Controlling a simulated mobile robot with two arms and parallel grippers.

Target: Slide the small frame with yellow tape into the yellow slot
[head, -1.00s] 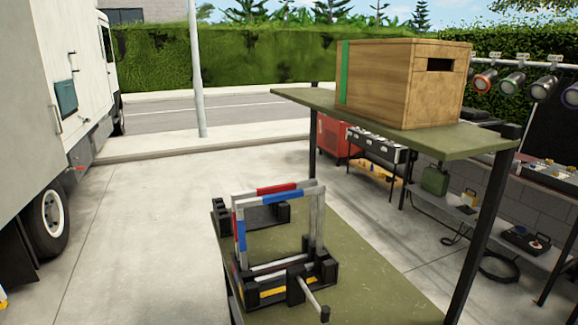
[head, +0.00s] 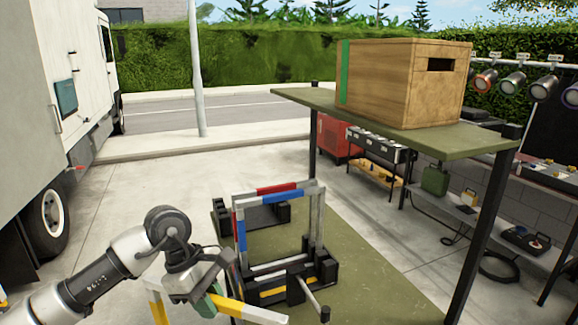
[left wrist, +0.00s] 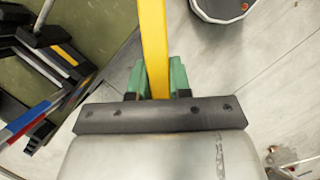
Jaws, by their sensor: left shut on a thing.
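My left gripper (head: 206,302) is shut on a bar of the small frame with yellow tape (head: 235,307), which has pale metal ends. The frame is held in front of and left of the black slotted rack (head: 329,271), apart from it. In the left wrist view the green fingers of my left gripper (left wrist: 157,80) close on the yellow-taped bar (left wrist: 153,40). The yellow slot mark (head: 273,292) is on the near side of the rack; it also shows in the left wrist view (left wrist: 67,54). The frame's lower part is out of view. My right gripper is not in view.
A red-taped frame (head: 275,189) and a blue-taped frame (head: 284,197) stand upright in the rack. The rack sits on a green lower shelf (head: 370,290). A wooden crate (head: 385,85) stands on the upper shelf (head: 300,95), whose dark post rises at right.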

